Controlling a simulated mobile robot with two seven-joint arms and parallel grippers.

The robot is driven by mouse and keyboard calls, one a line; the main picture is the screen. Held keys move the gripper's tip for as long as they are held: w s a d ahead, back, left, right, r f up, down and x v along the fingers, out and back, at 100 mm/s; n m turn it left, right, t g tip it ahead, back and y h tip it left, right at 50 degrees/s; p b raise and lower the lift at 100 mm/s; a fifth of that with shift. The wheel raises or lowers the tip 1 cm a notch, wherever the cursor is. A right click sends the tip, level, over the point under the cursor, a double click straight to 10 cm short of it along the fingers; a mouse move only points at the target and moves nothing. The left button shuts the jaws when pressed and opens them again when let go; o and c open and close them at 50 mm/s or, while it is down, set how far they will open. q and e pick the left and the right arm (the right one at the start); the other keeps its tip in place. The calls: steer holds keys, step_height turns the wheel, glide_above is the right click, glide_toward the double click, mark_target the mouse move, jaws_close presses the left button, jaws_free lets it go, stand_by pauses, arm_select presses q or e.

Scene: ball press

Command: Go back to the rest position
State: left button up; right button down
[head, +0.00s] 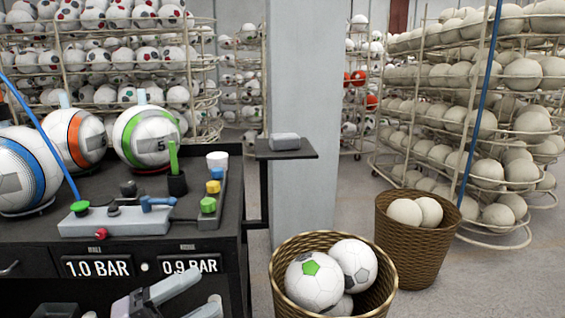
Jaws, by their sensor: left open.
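My left gripper (207,288) shows at the bottom edge of the head view, in front of the black workbench (125,238). Its two pale grey fingers are apart, with nothing visible between them. The lower part of the gripper is cut off by the frame edge. My right gripper is not in view.
A wicker basket (281,274) with several balls stands right of the bench, and another basket (418,236) behind it. Balls and small tools sit on the bench. A small shelf (286,153) juts out by the pillar (306,90). Floor (480,285) at right is clear.

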arm_select(q)
steer(key=s+a+f+n+t+y, duration=0.1)
steer(key=a+f+n+t+y, duration=0.15)
steer(key=f+n+y, duration=0.55)
steer(key=s+a+f+n+t+y, duration=0.15)
steer(key=f+n+t+y, duration=0.35)
steer(key=n, duration=0.5)
steer(key=s+a+f+n+g+y, duration=0.1)
steer(key=s+f+n+g, duration=0.2)
steer(key=s+f, duration=0.3)
steer(key=s+a+f+n+g+y, duration=0.1)
steer(key=s+f+n+g+y, duration=0.1)
steer(key=s+f+n+g, duration=0.2)
steer(key=s+f+n, duration=0.1)
steer(key=s+f, duration=0.2)
steer(key=f, duration=0.4)
steer(key=shift+a+f, duration=0.2)
steer(key=shift+f, duration=0.15)
